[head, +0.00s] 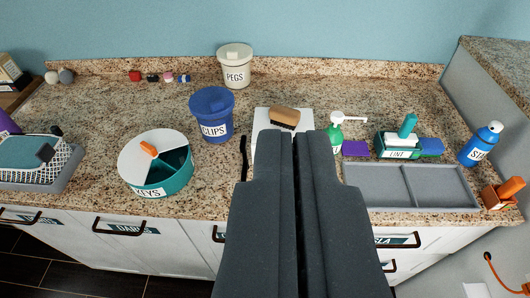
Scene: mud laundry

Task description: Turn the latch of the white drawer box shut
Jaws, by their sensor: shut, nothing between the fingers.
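My gripper (301,136) reaches up the middle of the picture, its two dark fingers together and empty. A white, flat-topped object (262,117), possibly the white drawer box, lies on the counter just beyond the fingertips. The fingers hide much of it, including most of its near part. A thin black upright piece (243,158) shows at its left edge; I cannot tell whether it is a latch. A brown brush (284,118) rests on the white top. No latch can be made out clearly, and I cannot tell whether the fingers touch anything.
A blue CLIPS tub (212,107) and a teal round KEYS box (160,181) with an orange knob stand left. A green bottle (336,136), a teal LINT box (397,146) and an empty grey tray (419,172) are right. A PEGS tub (235,76) stands behind.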

